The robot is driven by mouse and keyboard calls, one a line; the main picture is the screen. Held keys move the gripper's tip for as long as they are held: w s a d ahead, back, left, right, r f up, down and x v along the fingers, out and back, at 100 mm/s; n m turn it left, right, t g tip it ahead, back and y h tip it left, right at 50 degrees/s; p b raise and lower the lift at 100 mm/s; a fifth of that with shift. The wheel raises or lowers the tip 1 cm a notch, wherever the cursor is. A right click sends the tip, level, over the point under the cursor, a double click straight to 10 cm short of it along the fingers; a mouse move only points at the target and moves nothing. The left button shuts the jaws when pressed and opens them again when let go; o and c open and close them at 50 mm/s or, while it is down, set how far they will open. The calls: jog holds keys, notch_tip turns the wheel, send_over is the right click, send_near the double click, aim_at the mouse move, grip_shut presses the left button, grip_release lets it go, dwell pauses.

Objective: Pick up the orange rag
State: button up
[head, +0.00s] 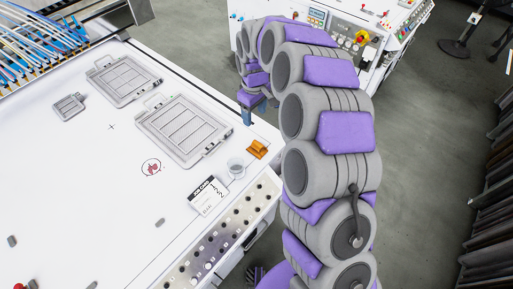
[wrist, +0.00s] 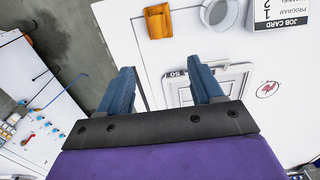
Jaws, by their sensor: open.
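The orange rag (head: 257,149) lies folded on the white table top near its right edge in the head view. It also shows at the top of the wrist view (wrist: 158,21), beyond my fingertips. My gripper (wrist: 164,82) is open, with two blue fingers apart and nothing between them. In the head view my gripper (head: 247,115) hangs near the table's right edge, behind the rag in the picture and apart from it. My arm hides part of the gripper there.
A clear round dish (head: 236,168) and a job card (head: 208,195) lie close to the rag. Grey trays (head: 185,130) sit on the white table (head: 60,190). A control panel (head: 225,240) lines the table's front side. A white machine (head: 385,35) stands behind.

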jog(key=b, duration=0.2)
send_near(257, 143)
jog(key=f, duration=0.5)
jog(key=shift+w+a, duration=0.2)
jog(key=shift+a, duration=0.1)
jog(key=shift+s+d+f+b, duration=0.15)
jog(key=shift+f+b, duration=0.15)
jog(key=shift+f, duration=0.6)
jog(key=shift+d+f+b, duration=0.1)
jog(key=shift+f+b, duration=0.2)
jog(key=shift+f, duration=0.6)
jog(key=shift+s+d+f+b, duration=0.15)
jog(key=shift+f+b, duration=0.15)
jog(key=shift+f, duration=0.6)
jog(key=shift+c, duration=0.2)
jog(key=c, duration=0.7)
